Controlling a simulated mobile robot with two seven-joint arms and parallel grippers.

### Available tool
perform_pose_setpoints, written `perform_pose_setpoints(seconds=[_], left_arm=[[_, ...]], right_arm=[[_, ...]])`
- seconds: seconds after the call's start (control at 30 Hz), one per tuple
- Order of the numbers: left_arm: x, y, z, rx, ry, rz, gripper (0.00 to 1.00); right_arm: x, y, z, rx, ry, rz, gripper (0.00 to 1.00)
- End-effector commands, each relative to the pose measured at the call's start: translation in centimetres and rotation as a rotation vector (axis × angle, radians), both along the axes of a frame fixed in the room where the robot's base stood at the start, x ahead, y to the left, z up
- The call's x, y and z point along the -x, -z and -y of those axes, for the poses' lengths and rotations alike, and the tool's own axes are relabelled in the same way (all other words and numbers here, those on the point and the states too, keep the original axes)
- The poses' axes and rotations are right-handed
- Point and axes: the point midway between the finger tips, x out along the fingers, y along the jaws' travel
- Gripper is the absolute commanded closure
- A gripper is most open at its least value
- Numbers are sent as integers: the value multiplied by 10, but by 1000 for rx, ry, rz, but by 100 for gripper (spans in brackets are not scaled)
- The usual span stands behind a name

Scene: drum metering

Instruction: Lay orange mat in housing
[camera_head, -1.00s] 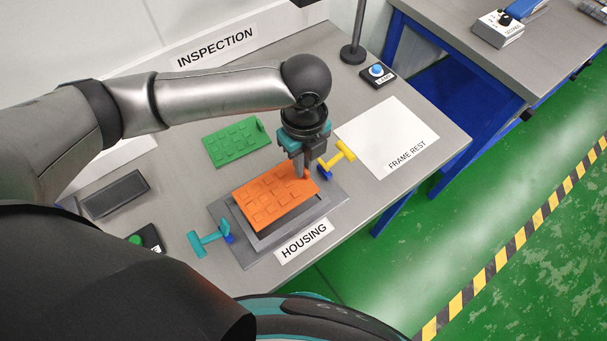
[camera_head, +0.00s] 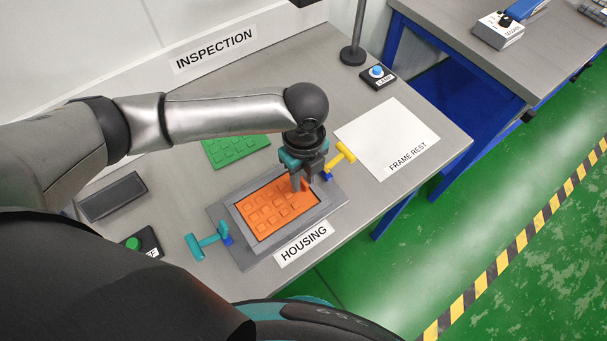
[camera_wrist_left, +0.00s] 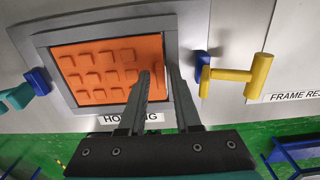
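The orange mat (camera_head: 272,210) lies flat in the recess of the grey housing (camera_head: 238,248), within its rim, and shows there in the left wrist view (camera_wrist_left: 98,72). My left gripper (camera_head: 303,188) is low over the mat's right end. In the left wrist view its two fingers (camera_wrist_left: 160,72) stand apart, one over the mat and one by the housing's right rim, with mat and rim showing between them. The mat's end by the fingers is partly hidden. My right gripper is not in view.
A yellow clamp handle (camera_head: 340,158) stands close to the right of my left gripper, and a teal one (camera_head: 205,240) at the housing's left. A green mat (camera_head: 235,150) lies behind, partly covered by my arm. The white frame rest sheet (camera_head: 385,130) is empty.

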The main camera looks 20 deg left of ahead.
Motion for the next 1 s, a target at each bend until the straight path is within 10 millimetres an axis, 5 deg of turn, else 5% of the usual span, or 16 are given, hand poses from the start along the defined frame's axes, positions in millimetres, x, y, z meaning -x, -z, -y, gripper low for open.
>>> perform_pose_setpoints(seconds=[0.43,1.0], left_arm=[[-1,-10,0,1,1,2,58],[-1,-115,1,1,0,1,58]], right_arm=[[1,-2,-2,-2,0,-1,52],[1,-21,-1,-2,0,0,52]])
